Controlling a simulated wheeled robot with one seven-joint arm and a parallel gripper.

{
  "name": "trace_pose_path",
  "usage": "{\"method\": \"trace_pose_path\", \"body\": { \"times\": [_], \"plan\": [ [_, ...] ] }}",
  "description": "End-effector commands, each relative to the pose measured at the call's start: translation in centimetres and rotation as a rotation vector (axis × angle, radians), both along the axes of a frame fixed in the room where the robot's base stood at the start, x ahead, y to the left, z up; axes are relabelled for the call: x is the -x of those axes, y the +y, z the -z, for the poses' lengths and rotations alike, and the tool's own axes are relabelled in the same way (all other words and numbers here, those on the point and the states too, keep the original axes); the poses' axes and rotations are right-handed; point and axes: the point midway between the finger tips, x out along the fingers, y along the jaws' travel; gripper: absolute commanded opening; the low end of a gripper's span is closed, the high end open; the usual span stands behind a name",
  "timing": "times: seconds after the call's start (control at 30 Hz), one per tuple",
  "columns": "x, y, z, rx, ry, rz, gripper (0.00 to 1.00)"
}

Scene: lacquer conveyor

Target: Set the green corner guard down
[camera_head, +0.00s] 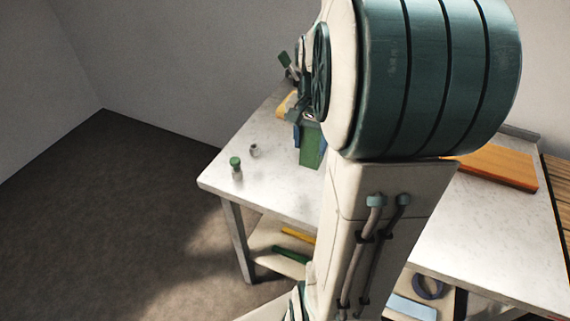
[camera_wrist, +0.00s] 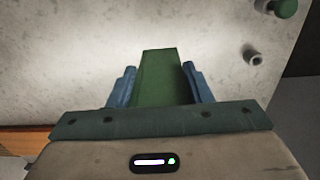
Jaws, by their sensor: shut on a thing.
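The green corner guard (camera_wrist: 160,75) is between the two blue fingers of my gripper (camera_wrist: 160,90) in the wrist view, and the gripper is shut on it. In the head view the guard (camera_head: 310,150) hangs below my gripper (camera_head: 303,132), over the white speckled table (camera_head: 270,190). My arm hides part of the gripper and much of the table in the head view. I cannot tell whether the guard's lower end touches the table top.
A small green-topped object (camera_head: 235,163) and a small grey cylinder (camera_head: 254,149) stand near the table's left corner. An orange-brown board (camera_head: 497,163) lies at the right. A lower shelf holds a green bar (camera_head: 290,255), a yellow bar (camera_head: 298,235) and a purple ring (camera_head: 428,287).

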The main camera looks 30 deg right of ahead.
Motion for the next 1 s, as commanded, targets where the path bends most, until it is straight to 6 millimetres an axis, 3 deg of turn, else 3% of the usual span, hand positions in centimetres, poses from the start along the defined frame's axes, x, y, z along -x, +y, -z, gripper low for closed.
{"method": "trace_pose_path", "body": {
  "times": [0.1,0.3,0.67,1.0],
  "plan": [
    [-0.9,2.5,1.6,-0.001,0.002,-0.004,0.22],
    [-1.9,4.7,3.1,0.000,0.000,0.002,0.22],
    [-2.0,5.0,7.1,-0.001,0.002,0.004,0.22],
    [-2.0,5.0,7.5,0.000,-0.001,0.004,0.22]
  ]
}}
